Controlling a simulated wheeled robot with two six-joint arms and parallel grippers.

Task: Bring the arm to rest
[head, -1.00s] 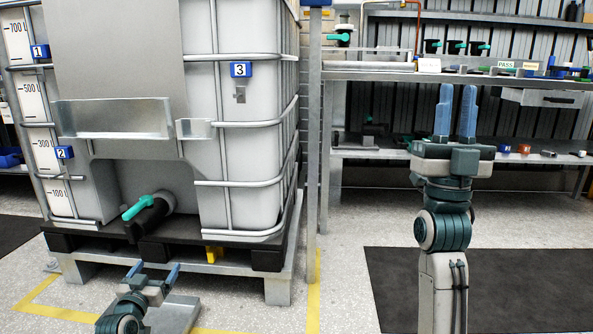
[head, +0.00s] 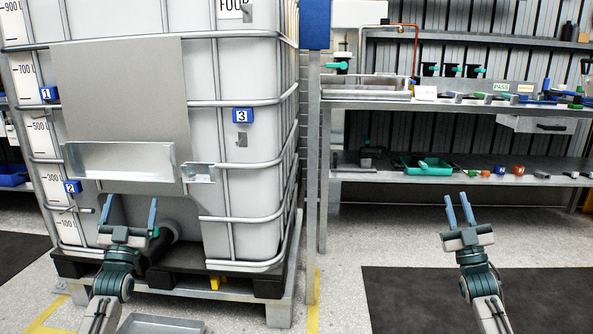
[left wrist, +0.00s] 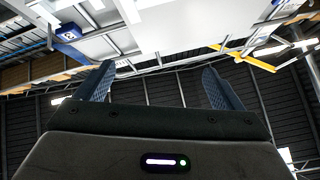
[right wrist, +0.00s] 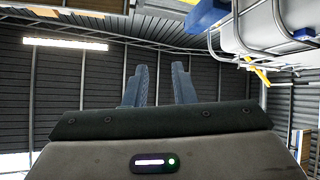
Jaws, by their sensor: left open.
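My left gripper (head: 129,212) is raised in front of the lower part of the white caged tank (head: 253,190), pointing up. Its two blue fingers are wide apart and nothing is between them, as the left wrist view also shows (left wrist: 155,85). My right gripper (head: 458,210) points up over the floor, in front of the shelving. Its fingers stand apart with a narrower gap and hold nothing; they also show in the right wrist view (right wrist: 162,85). The left gripper partly covers the tank's outlet (head: 165,240).
The tank stands on a black pallet (head: 250,283) on a metal stand. A blue-topped post (head: 313,180) is between the tank and the shelving. A workbench (head: 450,103) with small parts and a teal tray (head: 425,166) below stand behind. A dark mat (head: 410,290) lies at right.

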